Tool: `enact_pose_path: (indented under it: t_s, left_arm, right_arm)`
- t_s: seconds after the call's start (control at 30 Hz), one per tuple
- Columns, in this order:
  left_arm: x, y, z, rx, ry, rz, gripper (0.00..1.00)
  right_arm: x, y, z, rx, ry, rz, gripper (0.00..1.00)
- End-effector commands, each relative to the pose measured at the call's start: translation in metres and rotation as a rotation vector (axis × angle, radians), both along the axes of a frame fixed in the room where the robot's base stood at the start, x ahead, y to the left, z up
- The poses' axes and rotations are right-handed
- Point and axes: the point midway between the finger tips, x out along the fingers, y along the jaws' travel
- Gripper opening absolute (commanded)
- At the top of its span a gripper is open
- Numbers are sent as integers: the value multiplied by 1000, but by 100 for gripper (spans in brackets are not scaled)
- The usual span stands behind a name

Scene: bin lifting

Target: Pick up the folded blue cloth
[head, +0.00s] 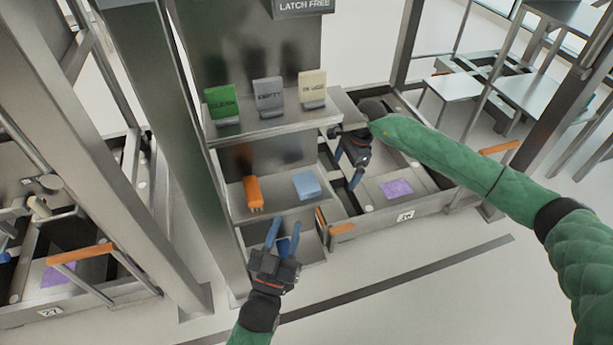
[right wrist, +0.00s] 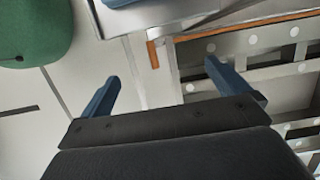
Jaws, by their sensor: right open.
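The folded blue cloth (head: 307,185) lies on the right part of the middle shelf (head: 280,203), right of an orange brush (head: 253,193). My right gripper (head: 347,169) is open and empty, right of the cloth and apart from it. Its spread blue fingers also show in the right wrist view (right wrist: 161,72). A blue edge sits at the top of that view; I cannot tell whether it is the cloth. My left gripper (head: 283,231) is open and empty, in front of the shelf and below the cloth in the picture.
The upper shelf (head: 270,127) holds a green sign (head: 222,104), a grey sign (head: 268,94) and a cream sign (head: 312,86). A low bin with an orange handle (head: 342,229) and purple cloth (head: 397,188) stands right. A metal post (head: 165,150) rises left of the shelves.

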Motion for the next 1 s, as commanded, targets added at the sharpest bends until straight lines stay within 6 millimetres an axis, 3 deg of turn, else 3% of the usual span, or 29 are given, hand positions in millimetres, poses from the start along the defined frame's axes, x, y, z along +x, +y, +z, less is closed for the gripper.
enact_pose_path:
  t_s: [0.4, 0.67, 1.0]
  left_arm:
    - [0, 0, -1, 1, 3, 0, 36]
    - [0, 0, -1, 1, 4, 0, 36]
    - [-1, 1, -1, 2, 3, 0, 36]
  right_arm:
    - [-17, 50, 0, 2, 0, 2, 100]
    - [-21, 66, 0, 2, 0, 3, 100]
    - [-38, 114, 0, 2, 1, 3, 100]
